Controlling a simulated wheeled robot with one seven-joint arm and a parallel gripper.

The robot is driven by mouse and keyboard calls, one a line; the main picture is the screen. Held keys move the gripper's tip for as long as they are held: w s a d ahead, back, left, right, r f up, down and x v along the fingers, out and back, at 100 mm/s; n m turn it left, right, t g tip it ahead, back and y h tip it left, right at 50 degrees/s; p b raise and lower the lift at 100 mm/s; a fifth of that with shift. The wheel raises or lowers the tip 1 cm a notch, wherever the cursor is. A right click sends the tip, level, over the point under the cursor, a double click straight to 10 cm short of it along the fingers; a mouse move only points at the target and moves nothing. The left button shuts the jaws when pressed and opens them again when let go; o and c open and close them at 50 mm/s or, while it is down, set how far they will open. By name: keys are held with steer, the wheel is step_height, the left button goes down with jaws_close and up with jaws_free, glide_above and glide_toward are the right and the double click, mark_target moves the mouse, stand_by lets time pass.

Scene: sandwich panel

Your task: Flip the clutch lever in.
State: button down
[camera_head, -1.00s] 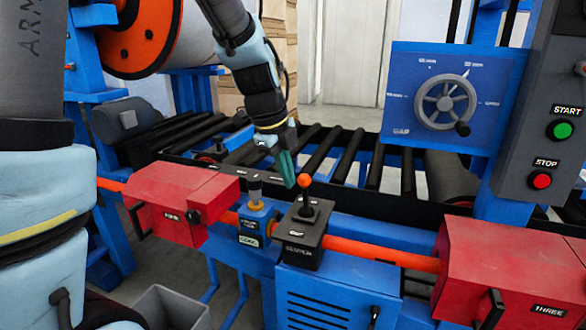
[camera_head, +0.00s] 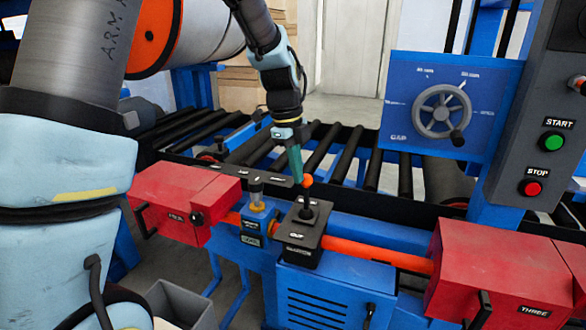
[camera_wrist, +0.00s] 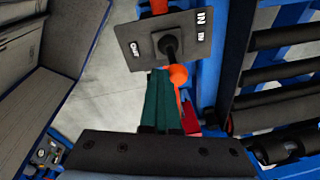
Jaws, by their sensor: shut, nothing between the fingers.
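The clutch lever (camera_head: 307,198) is a short black stick with an orange ball knob, standing on a black box (camera_head: 299,240) on the blue machine frame. In the wrist view the lever's orange knob (camera_wrist: 179,75) is beside the fingertips, and the plate (camera_wrist: 135,48) carries "OUT" at one end and "IN" at the other. My gripper (camera_head: 298,178) has green fingers that are shut and empty. The fingertips are right beside the knob, at its left in the head view; whether they touch it I cannot tell. The fingers (camera_wrist: 163,90) also show in the wrist view.
A small clear-topped fitting (camera_head: 256,192) stands left of the lever box. Red boxes (camera_head: 180,200) (camera_head: 495,270) flank it along an orange bar. Black rollers (camera_head: 347,152) lie behind. A blue GAP panel with a handwheel (camera_head: 441,112) stands at the right.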

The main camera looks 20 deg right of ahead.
steer(key=shift+w+d+r, duration=0.15)
steer(key=shift+w+d, duration=0.6)
steer(key=shift+w, duration=0.05)
steer(key=shift+s+a+f+b, duration=0.35)
steer(key=shift+s+a+b, duration=0.05)
steer(key=shift+s+a, duration=0.1)
steer(key=shift+r, duration=0.1)
